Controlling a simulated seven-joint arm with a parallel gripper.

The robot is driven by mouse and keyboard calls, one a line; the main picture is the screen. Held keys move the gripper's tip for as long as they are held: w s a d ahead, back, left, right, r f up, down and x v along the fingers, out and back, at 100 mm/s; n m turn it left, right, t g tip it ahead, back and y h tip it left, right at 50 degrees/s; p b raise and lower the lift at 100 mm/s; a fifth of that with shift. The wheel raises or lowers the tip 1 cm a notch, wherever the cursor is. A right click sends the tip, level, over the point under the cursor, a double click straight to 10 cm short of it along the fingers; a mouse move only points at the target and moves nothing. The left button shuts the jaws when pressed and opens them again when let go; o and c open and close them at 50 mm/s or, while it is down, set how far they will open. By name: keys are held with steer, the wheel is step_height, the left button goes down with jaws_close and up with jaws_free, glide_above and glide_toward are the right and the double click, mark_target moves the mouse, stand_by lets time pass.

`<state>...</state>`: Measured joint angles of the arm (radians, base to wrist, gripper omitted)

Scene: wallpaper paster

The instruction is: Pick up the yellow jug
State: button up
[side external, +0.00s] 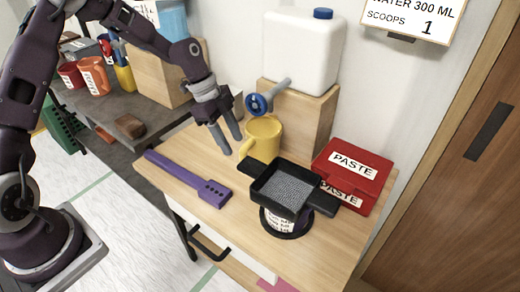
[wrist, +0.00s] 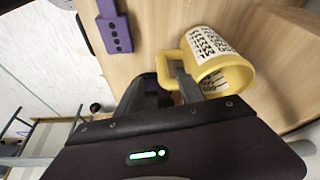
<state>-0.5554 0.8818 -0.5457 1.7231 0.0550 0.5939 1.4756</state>
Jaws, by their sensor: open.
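The yellow jug (side external: 264,137) stands upright on the wooden table, below the blue tap of the white water container. Its handle is on the left side, towards my gripper. In the wrist view the jug (wrist: 226,52) shows a white label with dark markings, and its handle (wrist: 166,62) is by my right finger. My gripper (side external: 230,143) is open and empty, just left of the jug, with its fingers pointing down. In the wrist view my gripper (wrist: 160,88) has its fingers apart; the right fingertip overlaps the handle loop. I cannot tell whether it touches.
A purple tool (side external: 190,180) lies left of the jug. A black sieve (side external: 287,187) sits in front on a labelled container. A red paste box (side external: 350,175) is at the right. The water container (side external: 303,50) stands on a wooden block (side external: 308,122) behind the jug.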

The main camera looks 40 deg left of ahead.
mark_target(258, 151)
steer(key=x, duration=0.7)
steer(key=shift+w+a+f, duration=0.2)
steer(key=shift+f, duration=0.2)
steer(key=shift+c, duration=0.5)
jaws_close()
steer(key=shift+r, duration=0.1)
stand_by(0.3)
